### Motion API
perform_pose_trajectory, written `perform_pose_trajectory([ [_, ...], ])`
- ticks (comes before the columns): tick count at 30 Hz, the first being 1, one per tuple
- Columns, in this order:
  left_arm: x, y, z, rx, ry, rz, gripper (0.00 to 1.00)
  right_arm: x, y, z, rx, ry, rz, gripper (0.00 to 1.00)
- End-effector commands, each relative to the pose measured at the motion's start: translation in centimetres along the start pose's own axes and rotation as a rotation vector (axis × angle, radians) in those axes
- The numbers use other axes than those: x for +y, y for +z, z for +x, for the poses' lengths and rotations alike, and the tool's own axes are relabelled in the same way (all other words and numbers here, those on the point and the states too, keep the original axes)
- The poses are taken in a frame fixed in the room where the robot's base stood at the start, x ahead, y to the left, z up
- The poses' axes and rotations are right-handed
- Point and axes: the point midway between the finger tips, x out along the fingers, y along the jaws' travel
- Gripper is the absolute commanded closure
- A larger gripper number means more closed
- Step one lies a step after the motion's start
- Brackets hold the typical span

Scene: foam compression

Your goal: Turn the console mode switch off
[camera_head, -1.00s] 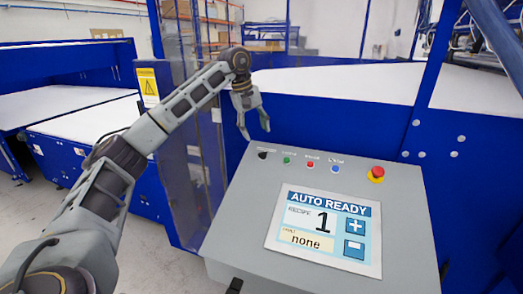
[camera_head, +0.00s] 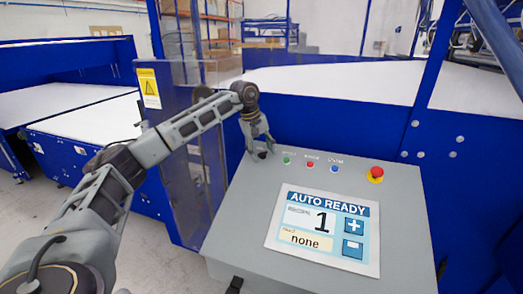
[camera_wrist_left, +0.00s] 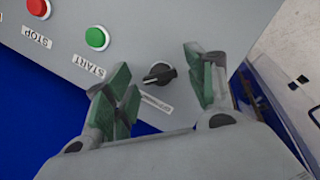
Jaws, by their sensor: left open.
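The console mode switch is a black rotary knob (camera_wrist_left: 159,73) with a pale pointer mark, on the grey console face in the left wrist view. Its label is partly covered by a finger. In the head view the knob (camera_head: 262,155) sits at the console's upper left. My left gripper (camera_head: 261,149) is open right at the knob. In the left wrist view its green-padded fingers (camera_wrist_left: 163,88) stand on either side of the knob, with a gap on both sides. The console screen (camera_head: 324,230) reads AUTO READY, 1 and none. My right gripper is not in view.
Green START (camera_wrist_left: 96,38) and red STOP (camera_wrist_left: 38,7) buttons sit beside the knob. A blue button (camera_head: 334,169) and a red emergency stop (camera_head: 376,174) are farther right on the console (camera_head: 235,205). A clear panel (camera_head: 190,130) stands left of the console.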

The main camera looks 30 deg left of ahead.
Motion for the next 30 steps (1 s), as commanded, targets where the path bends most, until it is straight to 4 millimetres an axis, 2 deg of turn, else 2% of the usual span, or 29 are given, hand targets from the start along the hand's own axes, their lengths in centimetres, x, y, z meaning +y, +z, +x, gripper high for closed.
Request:
perform_pose_trajectory([
  [5, -0.01, 0.00, 0.01, 0.000, 0.000, 0.000, 0.45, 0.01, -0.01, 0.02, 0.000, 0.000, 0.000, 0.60],
  [15, 0.00, -0.01, -0.02, 0.000, 0.000, 0.000, 0.88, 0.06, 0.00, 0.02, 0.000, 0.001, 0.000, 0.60],
  [16, -0.01, -0.01, -0.02, 0.000, 0.000, 0.000, 0.90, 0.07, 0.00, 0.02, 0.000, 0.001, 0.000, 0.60],
  [30, -0.08, -0.01, 0.08, 0.000, 0.019, -0.070, 0.90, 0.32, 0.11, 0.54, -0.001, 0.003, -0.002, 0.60],
])
